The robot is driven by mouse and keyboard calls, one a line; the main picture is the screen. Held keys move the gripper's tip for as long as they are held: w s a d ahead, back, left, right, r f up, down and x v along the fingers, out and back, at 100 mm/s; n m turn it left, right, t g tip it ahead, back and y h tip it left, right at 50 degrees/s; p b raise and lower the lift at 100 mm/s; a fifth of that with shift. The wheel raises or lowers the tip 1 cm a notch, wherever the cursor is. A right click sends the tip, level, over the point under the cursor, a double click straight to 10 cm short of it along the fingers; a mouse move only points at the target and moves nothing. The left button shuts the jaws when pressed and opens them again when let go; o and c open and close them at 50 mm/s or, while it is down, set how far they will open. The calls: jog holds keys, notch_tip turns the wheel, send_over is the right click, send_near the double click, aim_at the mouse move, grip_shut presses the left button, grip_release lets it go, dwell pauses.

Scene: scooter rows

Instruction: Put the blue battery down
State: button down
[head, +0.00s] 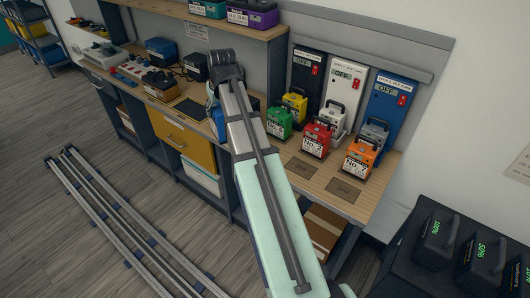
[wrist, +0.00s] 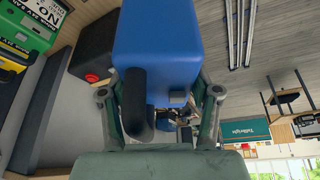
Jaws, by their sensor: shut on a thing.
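The blue battery (wrist: 155,40) fills the top middle of the wrist view, with its black handle (wrist: 135,105) toward me. My gripper (wrist: 159,93) is shut on it, one finger on each side. In the head view my arm covers the gripper. A patch of blue (head: 218,122) shows just left of my arm, over the bench, and is probably part of this battery. I cannot tell whether the battery's underside touches anything.
The wooden bench (head: 293,155) holds green (head: 279,121), red (head: 316,140) and orange (head: 359,158) batteries on the right. White (head: 342,82) and blue (head: 387,108) charger panels stand behind. Two marked pads (head: 345,191) at the front are bare. Dark batteries (head: 437,240) stand lower right.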

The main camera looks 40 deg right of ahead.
jog(key=s+d+r+n+y+b, duration=0.1)
jog(key=s+d+r+n, duration=0.15)
jog(key=d, duration=0.55)
jog(key=s+d+r+n+y+b, duration=0.1)
jog(key=d+r+n, duration=0.15)
jog(key=d, duration=0.65)
notch_tip(320, 180, down, 19)
jog(key=p, duration=0.3)
jog(key=shift+w+p, duration=0.15)
jog(key=shift+p, duration=0.2)
jog(key=shift+a+f, duration=0.1)
jog(key=shift+c, duration=1.2)
grip_release()
jog(key=shift+f, duration=0.1)
jog(key=shift+r, duration=0.2)
jog(key=b+v, duration=0.2)
jog(key=v, duration=1)
jog(key=shift+a+f, duration=0.15)
jog(key=shift+a, duration=0.05)
